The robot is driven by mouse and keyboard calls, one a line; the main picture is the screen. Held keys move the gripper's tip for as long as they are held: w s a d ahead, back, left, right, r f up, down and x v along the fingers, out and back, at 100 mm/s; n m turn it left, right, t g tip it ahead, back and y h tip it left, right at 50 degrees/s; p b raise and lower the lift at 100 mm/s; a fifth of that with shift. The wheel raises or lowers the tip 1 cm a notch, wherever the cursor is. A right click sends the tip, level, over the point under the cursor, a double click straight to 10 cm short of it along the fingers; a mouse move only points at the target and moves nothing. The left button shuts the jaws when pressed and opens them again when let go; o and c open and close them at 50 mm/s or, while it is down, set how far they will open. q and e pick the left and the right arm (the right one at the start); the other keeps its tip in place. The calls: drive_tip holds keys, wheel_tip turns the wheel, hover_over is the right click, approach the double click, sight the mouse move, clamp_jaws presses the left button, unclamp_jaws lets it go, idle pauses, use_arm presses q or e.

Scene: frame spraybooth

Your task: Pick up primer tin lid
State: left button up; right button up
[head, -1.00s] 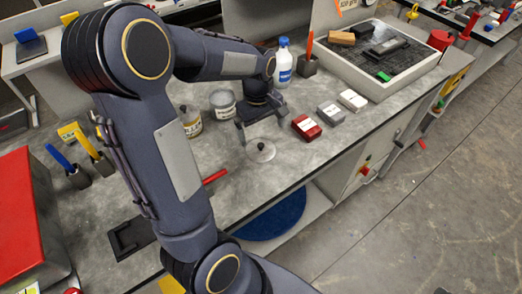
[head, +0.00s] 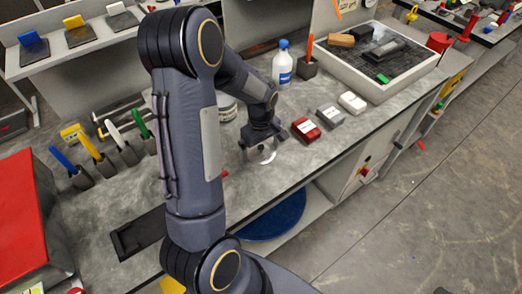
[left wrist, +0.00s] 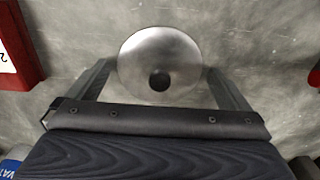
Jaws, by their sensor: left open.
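The primer tin lid (head: 267,156) is a round grey metal disc with a dark knob, lying on the grey worktop. In the left wrist view the lid (left wrist: 160,48) sits between the two spread fingers, its knob toward the palm. My left gripper (head: 257,152) is open just above the lid and hides part of it in the head view. The gripper also shows in the left wrist view (left wrist: 159,72), with nothing gripped; I cannot tell whether the fingers touch the rim. My right gripper is not in view.
A red block (head: 306,129), a grey block (head: 330,117) and a white block (head: 352,102) lie right of the gripper. A grey tin (head: 228,107) stands behind my arm, partly hidden. A white bottle (head: 283,62) and a large tray (head: 380,93) stand farther back.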

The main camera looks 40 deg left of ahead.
use_arm(q)
drive_tip(key=shift+c, duration=0.3)
drive_tip(key=c, duration=0.8)
drive_tip(key=shift+r, duration=0.15)
